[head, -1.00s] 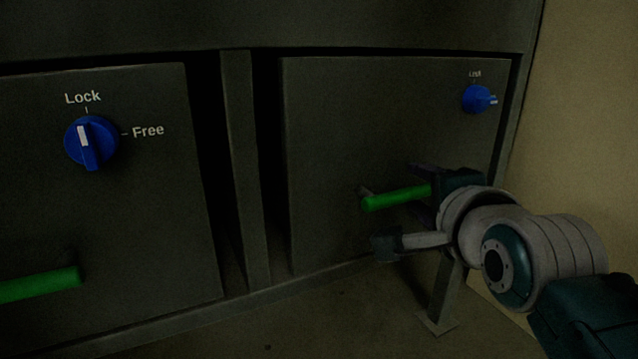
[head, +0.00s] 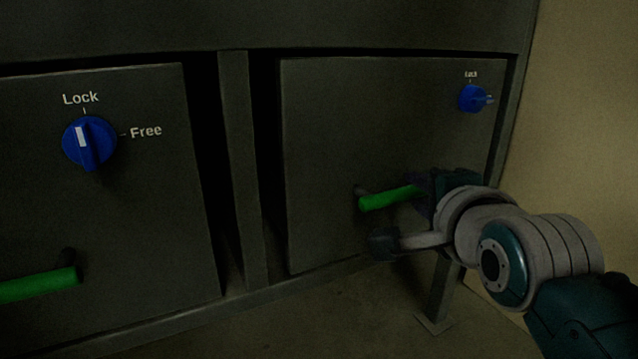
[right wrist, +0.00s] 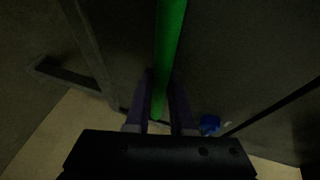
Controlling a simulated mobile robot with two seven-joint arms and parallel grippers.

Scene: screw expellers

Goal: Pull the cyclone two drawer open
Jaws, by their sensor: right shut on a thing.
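The right dark drawer front (head: 340,130) has a green bar handle (head: 385,198) low on its face and a blue knob (head: 471,99) near its upper right corner. The knob's pointer faces right, away from the "Lock" mark above it. No drawer name is readable. My right gripper (head: 420,187) is shut on the right part of this handle. In the right wrist view, the green handle (right wrist: 168,40) runs down between the two fingers (right wrist: 160,88). The fingertips are dark and partly hidden in the head view. My left gripper is not in view.
A left drawer front (head: 150,220) has its own green handle (head: 40,285) and a blue knob (head: 89,143) whose white mark is toward "Lock". A frame post (head: 242,170) stands between the drawers. A beige wall (head: 580,120) is close on the right. Floor is open below.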

